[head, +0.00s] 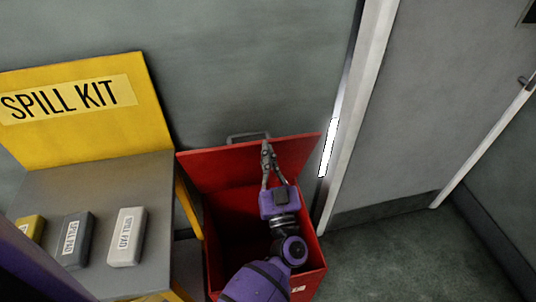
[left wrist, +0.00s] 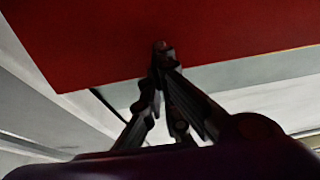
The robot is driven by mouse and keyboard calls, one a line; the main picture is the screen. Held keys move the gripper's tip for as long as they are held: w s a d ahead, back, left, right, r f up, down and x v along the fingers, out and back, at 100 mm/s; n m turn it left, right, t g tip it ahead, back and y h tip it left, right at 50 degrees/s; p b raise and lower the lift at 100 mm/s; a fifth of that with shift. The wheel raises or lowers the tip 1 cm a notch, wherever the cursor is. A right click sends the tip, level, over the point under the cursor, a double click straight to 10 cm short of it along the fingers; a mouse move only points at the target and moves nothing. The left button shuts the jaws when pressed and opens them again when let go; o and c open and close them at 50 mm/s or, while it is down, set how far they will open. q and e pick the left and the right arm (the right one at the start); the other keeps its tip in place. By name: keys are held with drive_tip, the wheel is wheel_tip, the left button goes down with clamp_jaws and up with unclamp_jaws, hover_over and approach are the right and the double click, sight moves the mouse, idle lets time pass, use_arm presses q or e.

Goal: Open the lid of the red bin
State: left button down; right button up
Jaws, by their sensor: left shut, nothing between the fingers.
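The red bin (head: 312,262) stands on the floor against the wall, and its dark inside shows. Its red lid (head: 215,168) is raised and leans back toward the wall, with a dark handle (head: 247,137) at its top edge. My left gripper (head: 266,146) is shut and empty, in front of the lid near the handle. I cannot tell whether it touches the lid. In the left wrist view the shut fingertips (left wrist: 160,47) show against the lid's red face (left wrist: 200,35). My right gripper is not in view.
A yellow and grey spill kit stand (head: 90,165) is close at the bin's left, with a white pad (head: 127,237), a grey pad (head: 75,240) and a yellow pad (head: 30,229) on it. A door frame (head: 362,95) is at the right. Floor at the lower right is clear.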

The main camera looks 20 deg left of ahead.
use_arm(q)
drive_tip(key=p+x, duration=0.1)
drive_tip(key=x, duration=0.1)
drive_tip(key=p+x, duration=0.1)
drive_tip(key=x, duration=0.2)
drive_tip(key=shift+w+a+r, duration=0.1)
drive_tip(key=shift+w+r, duration=0.05)
drive_tip(key=shift+r, duration=0.2)
drive_tip(key=shift+w+a+f, duration=0.1)
drive_tip(key=shift+w+a, duration=0.05)
drive_tip(key=shift+w, duration=0.1)
drive_tip(key=shift+s+f, duration=0.15)
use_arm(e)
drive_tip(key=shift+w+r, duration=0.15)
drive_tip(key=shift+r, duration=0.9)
